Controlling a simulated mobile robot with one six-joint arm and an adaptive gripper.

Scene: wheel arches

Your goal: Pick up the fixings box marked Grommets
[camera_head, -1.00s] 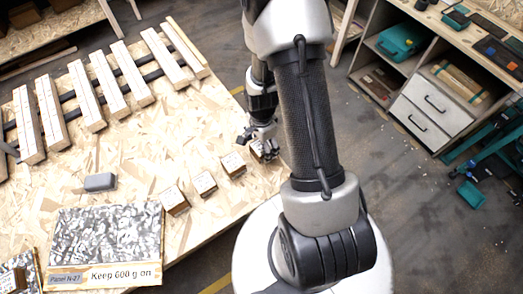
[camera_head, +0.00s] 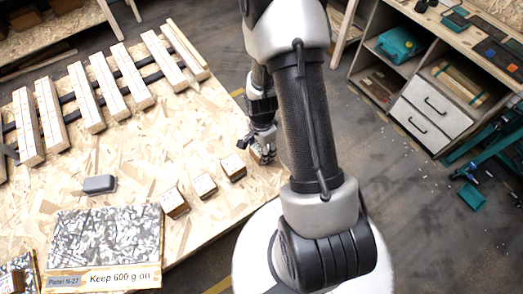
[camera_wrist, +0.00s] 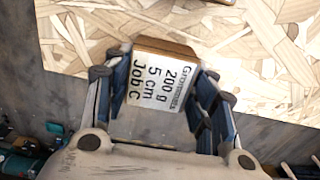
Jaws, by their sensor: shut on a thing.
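The fixings box marked Grommets (camera_wrist: 160,85) is a small brown box with a white label reading "Grommets 200 g 5 cm Job C". It sits between the fingers of my gripper (camera_wrist: 160,108), which is shut on its two sides in the wrist view. In the head view my gripper (camera_head: 263,150) is at the right edge of the chipboard table (camera_head: 120,165), with the box (camera_head: 262,158) partly hidden under it. I cannot tell for sure whether the box is clear of the table top.
Three similar small boxes stand in a row to the left: one (camera_head: 233,168), another (camera_head: 204,187) and a third (camera_head: 174,204). A patterned panel (camera_head: 105,240) marked "Keep 600 g on", a grey block (camera_head: 99,184) and wooden slats (camera_head: 105,85) also lie on the table.

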